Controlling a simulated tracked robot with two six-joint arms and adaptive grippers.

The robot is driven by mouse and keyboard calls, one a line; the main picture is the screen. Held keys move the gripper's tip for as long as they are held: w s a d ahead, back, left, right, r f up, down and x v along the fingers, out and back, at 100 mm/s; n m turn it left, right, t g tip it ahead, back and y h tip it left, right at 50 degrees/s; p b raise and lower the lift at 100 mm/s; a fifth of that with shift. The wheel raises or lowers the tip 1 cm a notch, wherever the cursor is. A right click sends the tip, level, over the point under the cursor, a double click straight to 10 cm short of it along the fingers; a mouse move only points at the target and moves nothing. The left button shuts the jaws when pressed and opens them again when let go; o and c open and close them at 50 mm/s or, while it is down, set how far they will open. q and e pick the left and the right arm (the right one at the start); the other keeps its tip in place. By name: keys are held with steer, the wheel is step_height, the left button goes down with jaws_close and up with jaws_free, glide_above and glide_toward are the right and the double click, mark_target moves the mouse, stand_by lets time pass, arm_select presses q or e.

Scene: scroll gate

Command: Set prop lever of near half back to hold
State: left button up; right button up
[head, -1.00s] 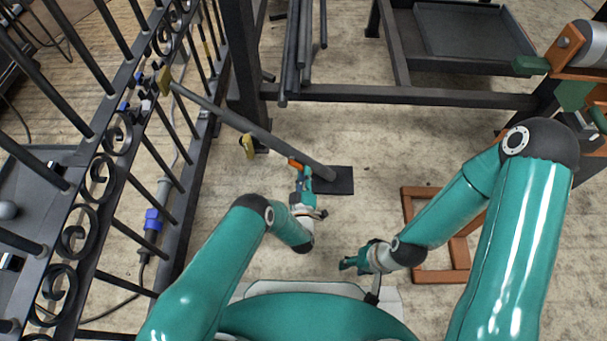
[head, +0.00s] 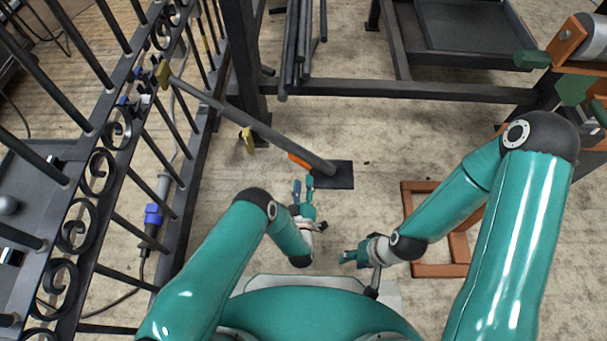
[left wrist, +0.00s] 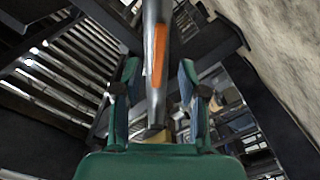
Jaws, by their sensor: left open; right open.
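The prop (head: 245,122) is a grey bar slanting from a yellow pad at the black gate (head: 108,122) down to a dark floor plate (head: 339,175). An orange lever (head: 299,161) lies along its lower end. In the left wrist view the orange lever (left wrist: 160,55) shows on the grey bar, beyond the open fingers. My left gripper (head: 304,184) is open and empty, just below the orange lever in the head view and apart from it. My right gripper (head: 348,258) is open and empty, low over the floor to the right.
An orange-brown frame (head: 408,225) lies on the floor at right. A dark rack with bars (head: 300,45) and a tray (head: 470,40) stand at the back. A cable with a blue connector (head: 153,214) runs beside the gate. The floor between is clear.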

arm_select(q)
steer(key=shift+s, duration=0.95)
